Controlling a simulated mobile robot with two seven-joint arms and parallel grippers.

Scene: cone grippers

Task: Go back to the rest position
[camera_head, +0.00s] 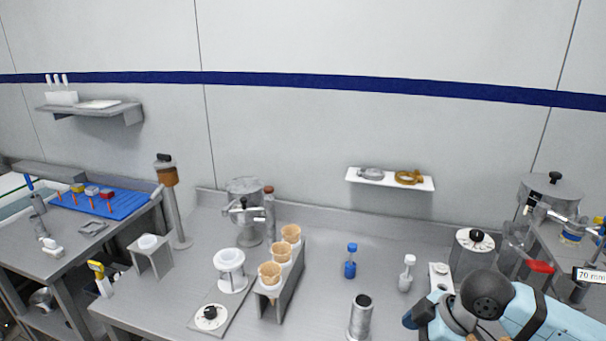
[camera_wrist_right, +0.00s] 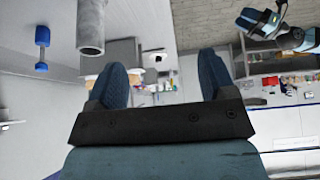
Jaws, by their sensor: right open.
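My right arm, light blue with dark joints, reaches in at the bottom right of the head view. Part of its dark blue gripper (camera_head: 412,318) shows there, right of a metal cylinder (camera_head: 360,316); the rest is hidden or out of frame. In the right wrist view the right gripper (camera_wrist_right: 162,82) has its two dark blue fingers wide apart with nothing between them. A light blue and dark arm part, perhaps my left gripper (camera_wrist_right: 262,20), shows at the upper right of that view, too small to read its jaws.
A cone holder (camera_head: 285,290) with several cones stands mid-bench. A blue bottle (camera_head: 350,262) and a white bottle (camera_head: 406,273) stand nearer my right arm. A dial-topped grey canister (camera_head: 472,262) is just behind it. Bare bench lies between the holder and the blue bottle.

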